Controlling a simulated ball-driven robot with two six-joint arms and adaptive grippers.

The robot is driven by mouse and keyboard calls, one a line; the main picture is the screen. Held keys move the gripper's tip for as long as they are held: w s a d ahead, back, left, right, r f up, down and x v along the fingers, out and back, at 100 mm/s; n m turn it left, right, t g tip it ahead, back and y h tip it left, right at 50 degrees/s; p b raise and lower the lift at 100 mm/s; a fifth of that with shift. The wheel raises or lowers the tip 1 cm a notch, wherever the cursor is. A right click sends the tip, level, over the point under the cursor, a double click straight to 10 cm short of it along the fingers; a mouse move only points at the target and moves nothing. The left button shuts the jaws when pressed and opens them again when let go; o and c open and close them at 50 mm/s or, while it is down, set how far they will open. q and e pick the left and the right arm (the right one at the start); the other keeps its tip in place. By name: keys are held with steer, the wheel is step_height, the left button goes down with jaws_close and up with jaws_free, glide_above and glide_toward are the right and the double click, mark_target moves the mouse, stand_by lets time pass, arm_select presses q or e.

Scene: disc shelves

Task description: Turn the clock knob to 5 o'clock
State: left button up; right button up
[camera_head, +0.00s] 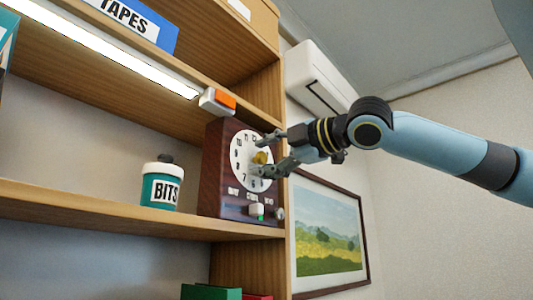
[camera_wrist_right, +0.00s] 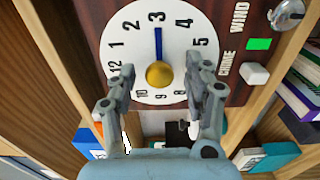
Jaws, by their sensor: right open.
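The clock (camera_head: 211,170) is a dark wooden box on the shelf with a white dial (camera_head: 238,172). The dial (camera_wrist_right: 130,50) also shows in the right wrist view, turned sideways. Its yellow knob (camera_wrist_right: 159,74) is at the centre, and a blue hand (camera_wrist_right: 158,43) points at 3. My right gripper (camera_head: 260,156) is open in front of the dial, with its fingers on either side of the knob. In the wrist view the fingers of my right gripper (camera_wrist_right: 160,80) stand apart from the knob, with nothing between them and it. My left gripper is not in view.
A BITS jar (camera_head: 161,187) stands left of the clock. A white-and-orange device (camera_head: 217,101) is above it. A framed picture (camera_head: 328,228) hangs right of the shelf (camera_head: 120,212).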

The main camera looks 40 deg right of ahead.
steer(key=c, duration=0.6)
jaws_close()
steer(key=shift+m, duration=0.3)
steer(key=m, duration=0.5)
steer(key=shift+m, duration=0.3)
steer(key=m, duration=0.5)
steer(key=shift+w+f, duration=0.1)
steer(key=shift+m, duration=0.4)
steer(key=o, duration=0.5)
jaws_free()
steer(key=shift+o, duration=0.5)
